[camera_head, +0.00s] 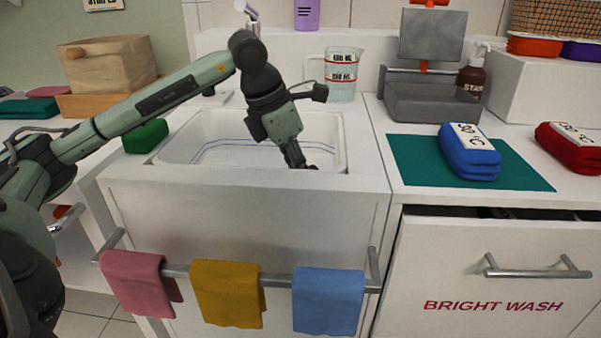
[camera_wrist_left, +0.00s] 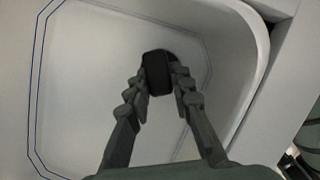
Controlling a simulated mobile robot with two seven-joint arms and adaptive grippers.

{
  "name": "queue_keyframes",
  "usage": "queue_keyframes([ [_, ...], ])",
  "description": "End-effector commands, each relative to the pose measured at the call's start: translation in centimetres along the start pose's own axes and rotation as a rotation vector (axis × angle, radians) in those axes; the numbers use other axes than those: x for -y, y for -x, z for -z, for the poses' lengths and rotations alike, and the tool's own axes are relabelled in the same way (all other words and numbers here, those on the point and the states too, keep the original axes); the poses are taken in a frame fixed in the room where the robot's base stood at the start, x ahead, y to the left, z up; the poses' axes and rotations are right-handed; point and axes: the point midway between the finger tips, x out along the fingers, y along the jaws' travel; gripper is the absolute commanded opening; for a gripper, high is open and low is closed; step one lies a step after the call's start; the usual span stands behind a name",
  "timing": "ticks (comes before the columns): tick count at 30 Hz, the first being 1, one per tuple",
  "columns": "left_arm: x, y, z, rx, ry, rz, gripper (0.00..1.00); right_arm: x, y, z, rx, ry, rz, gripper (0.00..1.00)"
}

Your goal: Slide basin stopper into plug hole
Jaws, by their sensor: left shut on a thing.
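The white basin (camera_head: 180,145) is set in the counter, with a thin blue line around its inside. My left gripper (camera_head: 303,164) reaches down into it near the front right. In the left wrist view, my left gripper (camera_wrist_left: 160,85) is shut on a dark stopper (camera_wrist_left: 158,72), which sits between its fingertips. A dark round patch, possibly the plug hole, shows just behind the stopper and is mostly hidden by it. I cannot tell whether the stopper touches the basin floor (camera_wrist_left: 105,90). My right gripper is not in view.
A measuring jug (camera_head: 342,75) stands behind the basin, and a green block (camera_head: 146,136) lies at its left. Blue folded cloth (camera_head: 468,152) lies on a teal mat (camera_head: 415,165) at right. Towels hang on the front rail (camera_head: 277,279). A drawer (camera_head: 500,265) is slightly open.

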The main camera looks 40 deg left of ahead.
Motion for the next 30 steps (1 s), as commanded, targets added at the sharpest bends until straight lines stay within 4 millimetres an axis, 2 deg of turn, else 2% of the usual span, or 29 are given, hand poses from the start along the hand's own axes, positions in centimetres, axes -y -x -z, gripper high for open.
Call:
queue_keyframes([
  [6, 0.1, -0.3, 0.2, -0.007, 0.0, 0.004, 0.0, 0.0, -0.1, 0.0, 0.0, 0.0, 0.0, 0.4],
  [7, 0.1, -0.3, 0.2, -0.007, 0.0, 0.004, 0.25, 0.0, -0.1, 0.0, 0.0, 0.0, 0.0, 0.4],
  [12, 0.1, -0.3, 0.1, -0.006, 0.0, 0.003, 0.46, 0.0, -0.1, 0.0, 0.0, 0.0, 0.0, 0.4],
  [23, 0.0, 0.2, 0.1, -0.003, 0.0, 0.001, 0.46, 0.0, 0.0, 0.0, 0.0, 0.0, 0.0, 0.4],
  [26, 0.0, 1.5, 0.0, 0.0, 0.0, 0.0, 0.46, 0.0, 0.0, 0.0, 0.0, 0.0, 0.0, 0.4],
  [30, -0.1, 4.3, -0.1, 0.001, 0.0, -0.002, 0.46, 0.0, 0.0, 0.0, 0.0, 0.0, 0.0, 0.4],
])
